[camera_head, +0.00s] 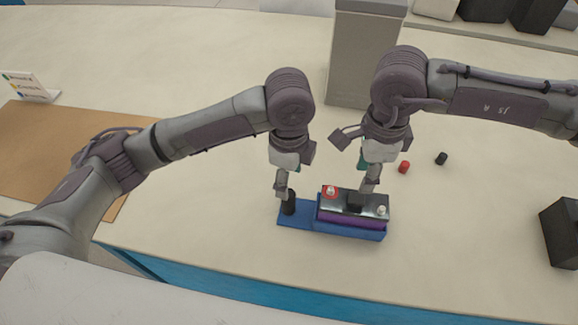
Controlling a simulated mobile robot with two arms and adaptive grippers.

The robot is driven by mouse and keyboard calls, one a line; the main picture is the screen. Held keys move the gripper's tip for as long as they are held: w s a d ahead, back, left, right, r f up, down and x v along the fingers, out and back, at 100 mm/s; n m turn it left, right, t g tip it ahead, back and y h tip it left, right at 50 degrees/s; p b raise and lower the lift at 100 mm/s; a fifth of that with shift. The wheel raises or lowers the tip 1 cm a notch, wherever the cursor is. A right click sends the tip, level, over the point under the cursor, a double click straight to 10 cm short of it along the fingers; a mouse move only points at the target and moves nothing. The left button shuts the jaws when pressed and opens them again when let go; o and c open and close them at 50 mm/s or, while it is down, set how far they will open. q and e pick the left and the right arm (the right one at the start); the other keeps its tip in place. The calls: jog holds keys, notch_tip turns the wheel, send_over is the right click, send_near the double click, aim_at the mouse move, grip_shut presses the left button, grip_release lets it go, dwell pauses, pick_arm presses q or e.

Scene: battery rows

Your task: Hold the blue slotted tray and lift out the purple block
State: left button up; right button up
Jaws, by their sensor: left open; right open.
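The blue slotted tray (297,222) lies near the front edge of the table. The purple block (337,216) sits in its right part, with a dark top that carries a red-ringed terminal (330,190) and a white terminal (381,210). A black upright post (289,205) stands at the tray's left end. My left gripper (283,195) is open and points down at the black post; whether it touches the post is unclear. My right gripper (368,188) is open just behind the block's top, and its fingertips are partly hidden there.
A red cap (404,167) and a black cap (441,158) lie right of my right gripper. A grey box (361,60) stands behind. A black box (562,232) is at the right edge. A brown mat (40,150) and small sign (29,87) are at left.

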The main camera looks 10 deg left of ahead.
aim_at(289, 202)
pick_arm(q)
notch_tip(289, 202, down, 11)
jog(key=shift+r, duration=0.1)
dwell(0.3)
grip_shut()
dwell(1.1)
